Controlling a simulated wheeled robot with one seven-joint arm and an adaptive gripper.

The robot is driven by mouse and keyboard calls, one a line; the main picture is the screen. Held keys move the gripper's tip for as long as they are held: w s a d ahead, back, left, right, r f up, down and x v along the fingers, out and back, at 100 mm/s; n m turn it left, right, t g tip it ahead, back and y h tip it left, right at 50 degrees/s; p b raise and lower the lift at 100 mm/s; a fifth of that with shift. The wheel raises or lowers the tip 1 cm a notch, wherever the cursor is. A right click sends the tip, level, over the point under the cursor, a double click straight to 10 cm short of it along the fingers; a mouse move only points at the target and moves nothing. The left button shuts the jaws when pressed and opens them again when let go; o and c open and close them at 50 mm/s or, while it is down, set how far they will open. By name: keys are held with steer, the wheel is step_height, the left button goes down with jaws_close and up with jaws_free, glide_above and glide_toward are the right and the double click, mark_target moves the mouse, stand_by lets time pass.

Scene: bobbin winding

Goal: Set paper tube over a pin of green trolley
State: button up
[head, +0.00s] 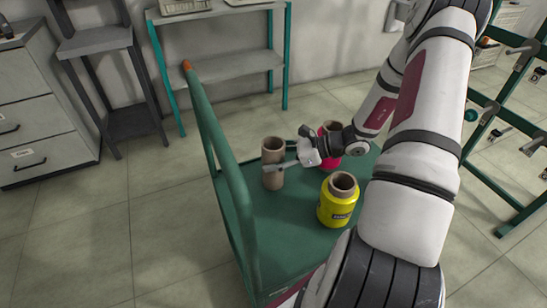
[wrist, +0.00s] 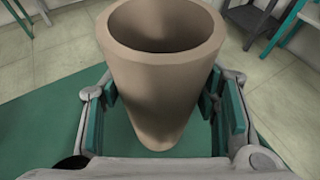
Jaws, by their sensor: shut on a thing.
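The brown paper tube (head: 273,163) stands upright at the left part of the green trolley (head: 282,228), near its handle. My gripper (head: 288,165) reaches it from the right and is shut on it. In the wrist view the paper tube (wrist: 163,70) fills the middle, its open top toward the camera, with green finger pads of my gripper (wrist: 165,115) on both sides. A yellow bobbin (head: 338,204) with a brown core stands on the trolley at the front right. A red bobbin (head: 330,150) stands behind, partly hidden by my arm. I cannot see a bare pin or the tube's lower end clearly.
The trolley's green handle (head: 222,150) with an orange end rises at the left. A grey shelf table (head: 225,65) with green legs stands behind. A drawer cabinet (head: 42,120) is at the far left, a green rack (head: 505,150) at the right. Trolley deck at front left is bare.

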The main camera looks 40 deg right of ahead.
steer(key=o, duration=1.3)
steer(key=shift+c, duration=0.2)
steer(key=v, duration=1.2)
